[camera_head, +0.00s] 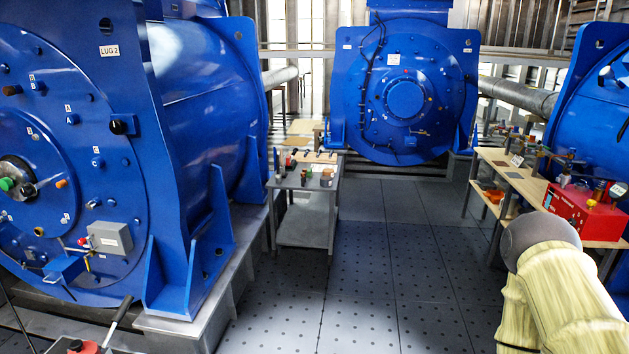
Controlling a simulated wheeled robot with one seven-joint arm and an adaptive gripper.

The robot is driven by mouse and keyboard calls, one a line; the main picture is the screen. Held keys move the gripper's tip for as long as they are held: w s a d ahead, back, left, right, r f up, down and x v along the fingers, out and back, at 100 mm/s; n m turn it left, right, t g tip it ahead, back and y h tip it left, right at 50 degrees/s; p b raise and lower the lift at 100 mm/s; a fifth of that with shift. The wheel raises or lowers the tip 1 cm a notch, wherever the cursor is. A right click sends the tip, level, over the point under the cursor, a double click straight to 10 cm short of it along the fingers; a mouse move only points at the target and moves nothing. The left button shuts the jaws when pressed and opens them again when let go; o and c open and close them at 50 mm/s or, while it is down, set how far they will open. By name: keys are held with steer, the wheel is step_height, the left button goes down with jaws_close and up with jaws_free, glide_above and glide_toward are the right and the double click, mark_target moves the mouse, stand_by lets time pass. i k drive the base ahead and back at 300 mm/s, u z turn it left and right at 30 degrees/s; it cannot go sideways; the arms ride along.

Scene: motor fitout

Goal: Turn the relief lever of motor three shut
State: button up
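Three large blue motors show: one near on the left (185,130), one at the back centre (350,90) and one cut off at the right edge (575,110). I cannot read which is motor three. The left motor bears a "LUG 2" label (109,50). Low on its face are a small red knob (83,241) and a thin yellow part (88,262) beside a grey box (112,238). I cannot tell whether either is a relief lever. The centre motor's small fittings are too small to make out. My pale arm (575,300) shows at the lower right; my gripper is out of view.
A small grey table (305,183) with tools stands mid-left. A wooden bench (515,180) with tools and a red box (585,210) stands right. A black-handled bar (118,313) rises at lower left. Grey floor (385,270) between is clear.

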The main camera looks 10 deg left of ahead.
mark_target(85, 257)
steer(key=u, duration=0.55)
steer(key=i, duration=1.35)
steer(key=u, duration=1.3)
steer(key=i, duration=0.45)
steer(key=u, duration=0.25)
steer(key=k, duration=0.5)
steer(key=z, duration=1.8)
steer(key=i, duration=1.4)
steer(key=u, duration=3.25)
